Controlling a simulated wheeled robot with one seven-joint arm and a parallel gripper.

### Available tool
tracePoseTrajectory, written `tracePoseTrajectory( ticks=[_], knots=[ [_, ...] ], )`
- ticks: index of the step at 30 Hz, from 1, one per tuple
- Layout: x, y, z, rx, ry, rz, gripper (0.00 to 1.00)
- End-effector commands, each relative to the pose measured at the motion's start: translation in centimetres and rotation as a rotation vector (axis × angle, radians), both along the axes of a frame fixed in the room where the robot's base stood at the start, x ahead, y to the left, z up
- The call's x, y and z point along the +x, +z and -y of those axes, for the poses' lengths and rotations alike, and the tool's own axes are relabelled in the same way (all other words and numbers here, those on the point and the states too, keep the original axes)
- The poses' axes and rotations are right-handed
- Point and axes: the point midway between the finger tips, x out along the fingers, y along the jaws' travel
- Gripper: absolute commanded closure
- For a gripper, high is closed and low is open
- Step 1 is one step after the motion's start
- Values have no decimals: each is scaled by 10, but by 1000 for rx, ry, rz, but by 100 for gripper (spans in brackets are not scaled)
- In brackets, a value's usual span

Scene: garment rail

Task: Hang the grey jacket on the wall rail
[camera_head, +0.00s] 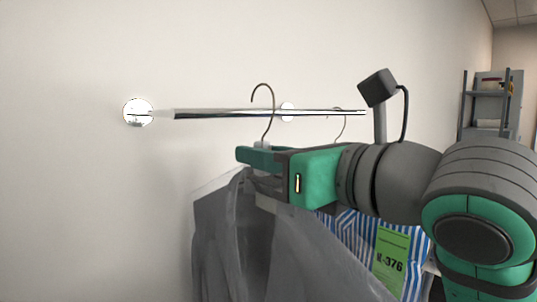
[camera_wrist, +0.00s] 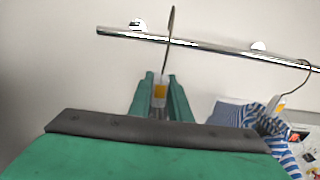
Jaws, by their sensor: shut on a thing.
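The grey jacket (camera_head: 300,255) is on a hanger with a metal hook (camera_head: 263,95). My gripper (camera_head: 258,158) is shut on the hanger just below the hook, and the jacket hangs beneath it. In the wrist view the fingers (camera_wrist: 160,98) close around the hanger's neck, and the hook (camera_wrist: 170,40) rises above them. The chrome wall rail (camera_head: 220,113) runs across the wall. In the head view the hook's curve overlaps the rail and its top stands above it. I cannot tell whether hook and rail touch. The jacket is out of the wrist view.
A blue-and-white striped garment (camera_head: 345,225) hangs from another hook (camera_head: 341,125) toward the rail's right end, partly behind my arm. It carries a green tag (camera_head: 390,262). The rail between its left wall mount (camera_head: 138,112) and the grey jacket's hook is bare. Shelving (camera_head: 487,105) stands far right.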

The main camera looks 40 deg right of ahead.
Motion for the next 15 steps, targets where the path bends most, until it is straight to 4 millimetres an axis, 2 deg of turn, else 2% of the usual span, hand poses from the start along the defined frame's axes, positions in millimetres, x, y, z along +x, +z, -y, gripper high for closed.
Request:
tracePoseTrajectory(
  ticks=[15],
  knots=[
    [0, 3, 5, 0, -17, 4, 100]
  ],
)
